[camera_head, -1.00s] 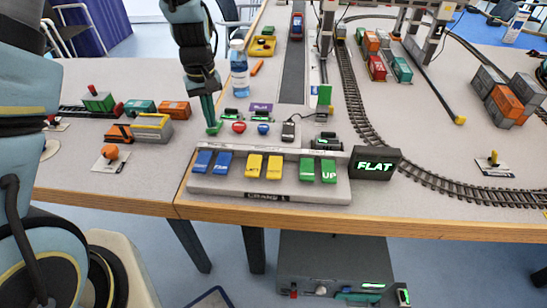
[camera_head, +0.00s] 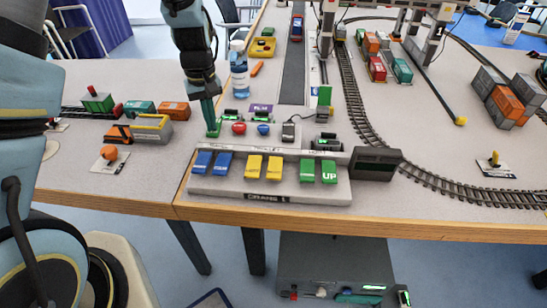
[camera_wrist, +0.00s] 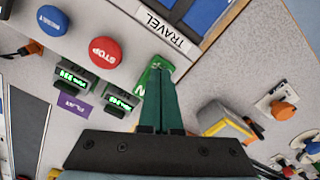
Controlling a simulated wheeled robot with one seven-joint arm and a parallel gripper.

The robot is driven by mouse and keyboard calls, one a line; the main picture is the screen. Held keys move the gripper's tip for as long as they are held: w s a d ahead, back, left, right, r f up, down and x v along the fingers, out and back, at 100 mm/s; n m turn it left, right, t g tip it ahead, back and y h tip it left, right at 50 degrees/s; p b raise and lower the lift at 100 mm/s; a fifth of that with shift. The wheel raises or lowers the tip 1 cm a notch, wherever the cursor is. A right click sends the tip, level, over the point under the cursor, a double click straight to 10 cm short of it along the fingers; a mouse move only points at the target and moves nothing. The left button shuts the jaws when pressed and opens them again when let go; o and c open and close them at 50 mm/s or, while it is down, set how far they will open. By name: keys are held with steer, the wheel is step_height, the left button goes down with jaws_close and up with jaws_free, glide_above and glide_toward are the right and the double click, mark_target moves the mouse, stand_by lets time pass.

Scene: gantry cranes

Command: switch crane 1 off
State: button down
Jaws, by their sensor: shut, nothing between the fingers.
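The crane 1 control panel (camera_head: 265,198) stands at the table's front edge, with blue, yellow and green rocker keys on it. My gripper (camera_head: 213,134) points down at the panel's back left corner, its fingers shut and empty. In the wrist view my gripper's fingertips (camera_wrist: 157,68) are at a green button (camera_wrist: 146,85) with a white letter partly showing; the fingers hide much of it, so I cannot tell contact for certain. The red STOP button (camera_wrist: 104,51) and a blue button (camera_wrist: 52,19) lie beside it. The display box (camera_head: 375,163) at the panel's right is dark.
Small green-lit meters (camera_wrist: 70,76) and a purple label (camera_wrist: 75,105) lie near the buttons. A yellow-grey model (camera_head: 152,127) and an orange knob (camera_head: 110,153) are to the left. Railway track (camera_head: 440,183) curves at the right.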

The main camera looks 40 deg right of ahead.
step_height(320, 180, up, 7)
steer(key=p, duration=0.5)
steer(key=shift+f, duration=0.1)
stand_by(0.5)
steer(key=w+a+r+n, duration=0.1)
steer(key=a+r, duration=0.2)
steer(key=a, duration=0.5)
steer(key=w+a+r, duration=0.1)
steer(key=a+r, duration=0.2)
steer(key=a, duration=0.4)
steer(key=s+a+r, duration=0.2)
steer(key=s+a, duration=0.1)
steer(key=a, duration=0.4)
steer(key=s+a+r+t, duration=0.1)
steer(key=s+a+r, duration=0.1)
steer(key=a, duration=0.6)
steer(key=shift+s+t, duration=0.3)
steer(key=shift+s, duration=0.25)
